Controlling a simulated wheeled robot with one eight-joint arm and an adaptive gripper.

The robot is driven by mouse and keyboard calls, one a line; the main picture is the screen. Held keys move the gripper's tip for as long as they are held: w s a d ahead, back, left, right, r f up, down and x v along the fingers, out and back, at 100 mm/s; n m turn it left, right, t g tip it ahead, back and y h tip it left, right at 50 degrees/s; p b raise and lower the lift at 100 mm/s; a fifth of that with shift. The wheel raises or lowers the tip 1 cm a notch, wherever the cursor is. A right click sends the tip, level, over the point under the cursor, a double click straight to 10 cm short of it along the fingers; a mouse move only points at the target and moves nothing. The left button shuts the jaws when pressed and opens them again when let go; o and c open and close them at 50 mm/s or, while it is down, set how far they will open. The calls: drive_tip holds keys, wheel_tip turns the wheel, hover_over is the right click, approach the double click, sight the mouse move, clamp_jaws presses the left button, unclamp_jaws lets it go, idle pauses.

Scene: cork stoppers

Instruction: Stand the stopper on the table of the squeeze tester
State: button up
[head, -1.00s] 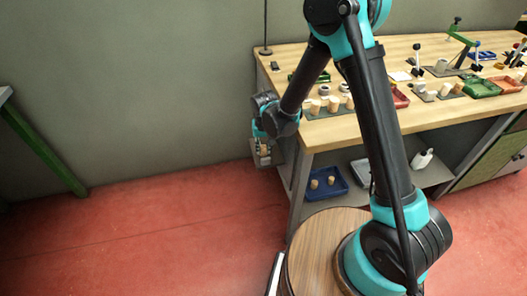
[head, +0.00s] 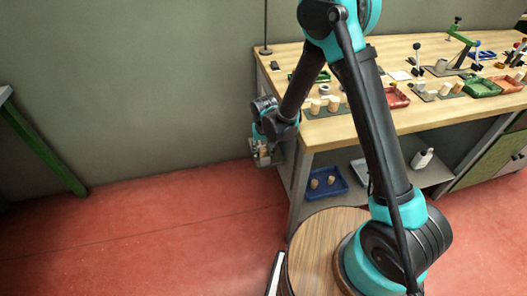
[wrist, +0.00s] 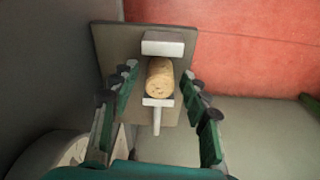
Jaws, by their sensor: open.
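In the wrist view a speckled tan cork stopper (wrist: 160,80) is on a grey plate (wrist: 118,45), between a pale block (wrist: 163,44) and a pale T-shaped piece (wrist: 157,103). This looks like the squeeze tester. The stopper seems upright, seen at a slant; its foot is hidden. My gripper (wrist: 159,70) is open, its fingers to the left and right of the stopper with visible gaps. In the head view my gripper (head: 264,153) hangs beside the left end of the bench, largely covering the tester there.
The wooden bench (head: 345,128) carries several stoppers, a red tray (head: 395,98), green trays and small lever devices. A blue tray (head: 325,190) with two stoppers is on the lower shelf (head: 430,176). The red floor (head: 150,225) left of the bench is clear.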

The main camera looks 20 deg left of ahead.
wheel_tip(320, 180, up, 12)
drive_tip(key=s, duration=0.1)
drive_tip(key=shift+s+d, duration=0.2)
drive_tip(key=shift+d, duration=0.1)
idle(0.4)
